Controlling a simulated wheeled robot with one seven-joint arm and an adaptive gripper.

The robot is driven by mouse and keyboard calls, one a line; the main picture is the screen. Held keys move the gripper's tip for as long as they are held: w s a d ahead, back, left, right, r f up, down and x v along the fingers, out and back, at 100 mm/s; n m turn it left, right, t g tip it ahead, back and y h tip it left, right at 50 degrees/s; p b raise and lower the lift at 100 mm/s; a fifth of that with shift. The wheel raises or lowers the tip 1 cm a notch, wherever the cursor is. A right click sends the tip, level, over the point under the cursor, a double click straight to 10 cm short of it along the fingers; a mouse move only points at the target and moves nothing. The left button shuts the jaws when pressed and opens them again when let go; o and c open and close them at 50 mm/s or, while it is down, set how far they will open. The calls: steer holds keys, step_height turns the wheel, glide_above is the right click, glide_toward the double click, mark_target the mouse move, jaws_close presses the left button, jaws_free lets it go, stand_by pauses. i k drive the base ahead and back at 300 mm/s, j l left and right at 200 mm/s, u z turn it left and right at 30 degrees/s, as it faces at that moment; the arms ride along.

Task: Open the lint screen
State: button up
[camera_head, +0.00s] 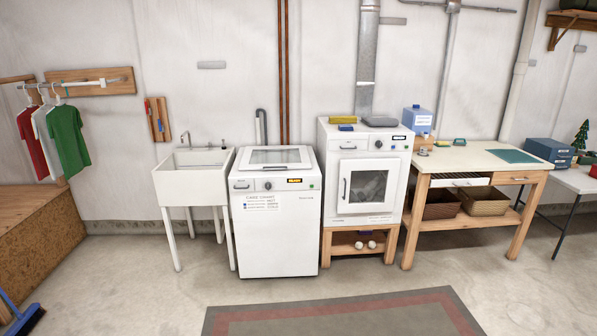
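A white front-loading machine that looks like the dryer (335,215) stands against the back wall on a low wooden stand. Its square door (368,187) is shut, with a window and a dark vertical handle on its left side. A knob and a small dark display are on its upper front. A grey rounded object (380,122) lies on its top; I cannot tell whether this is the lint screen. No lint screen can be made out for sure. My gripper is not in view.
A white top-loading washer (278,232) with its lid shut and a utility sink (190,188) stand to the left. A wooden worktable (460,157) with baskets is at right. A grey-and-red rug (345,318) lies on open floor in front. A blue broom (28,318) is at lower left.

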mark_target(334, 144)
steer(key=i+j, duration=0.15)
steer(key=i, duration=2)
steer(key=i+z, duration=0.35)
steer(key=i, duration=0.15)
steer(key=i+j+z, duration=0.35)
steer(key=i, duration=0.15)
steer(key=i+j+z, duration=0.35)
steer(key=i+l, duration=0.05)
steer(key=i, duration=0.1)
